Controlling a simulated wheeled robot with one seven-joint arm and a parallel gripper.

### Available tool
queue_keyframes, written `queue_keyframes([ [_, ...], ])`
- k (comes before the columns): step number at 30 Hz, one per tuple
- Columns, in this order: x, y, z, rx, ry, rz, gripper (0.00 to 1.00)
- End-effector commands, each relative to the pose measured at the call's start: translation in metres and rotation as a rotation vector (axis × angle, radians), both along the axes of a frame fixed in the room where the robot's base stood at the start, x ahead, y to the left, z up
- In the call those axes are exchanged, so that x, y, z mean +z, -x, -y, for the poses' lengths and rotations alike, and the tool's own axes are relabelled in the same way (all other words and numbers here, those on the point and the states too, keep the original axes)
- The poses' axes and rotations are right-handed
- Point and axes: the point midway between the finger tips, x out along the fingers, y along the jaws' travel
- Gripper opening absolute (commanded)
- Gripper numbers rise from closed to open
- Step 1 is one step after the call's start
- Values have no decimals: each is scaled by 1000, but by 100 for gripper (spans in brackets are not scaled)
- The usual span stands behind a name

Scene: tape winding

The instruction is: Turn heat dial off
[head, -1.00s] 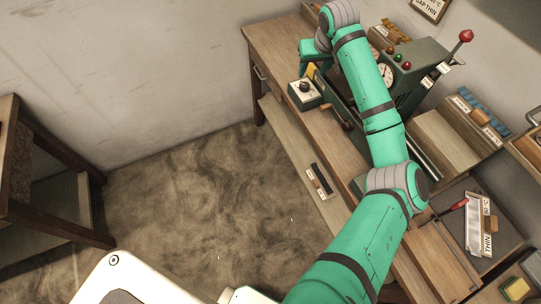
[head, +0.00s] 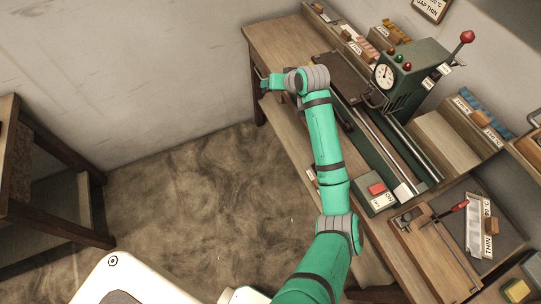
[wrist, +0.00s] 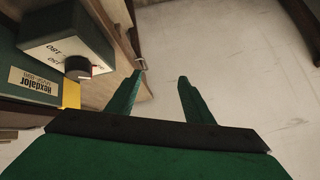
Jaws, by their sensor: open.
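The heat dial is a black knob (wrist: 78,67) on the pale face of a dark green box (wrist: 65,38) at the upper left of the wrist view. Lettering on the face is partly readable. My gripper (wrist: 160,75) is open and empty, its two green fingers apart and to the right of the knob, not touching it. In the head view my gripper (head: 268,83) is at the bench's left front edge, and my arm hides the dial box.
A wooden bench (head: 268,36) carries a green machine (head: 412,66) with a gauge and a red-knobbed lever (head: 467,37). A box with a red button (head: 376,189) stands near my forearm. A labelled green panel (wrist: 40,88) borders the dial box. The floor left of the bench is clear.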

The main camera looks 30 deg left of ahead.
Motion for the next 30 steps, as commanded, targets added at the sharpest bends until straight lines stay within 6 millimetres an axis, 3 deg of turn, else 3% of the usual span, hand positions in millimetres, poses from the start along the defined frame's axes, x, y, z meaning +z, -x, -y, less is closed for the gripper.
queue_keyframes([
  [18, -30, 38, -27, -95, -234, 51, 47],
  [30, -48, 63, -24, -191, -350, 88, 47],
])
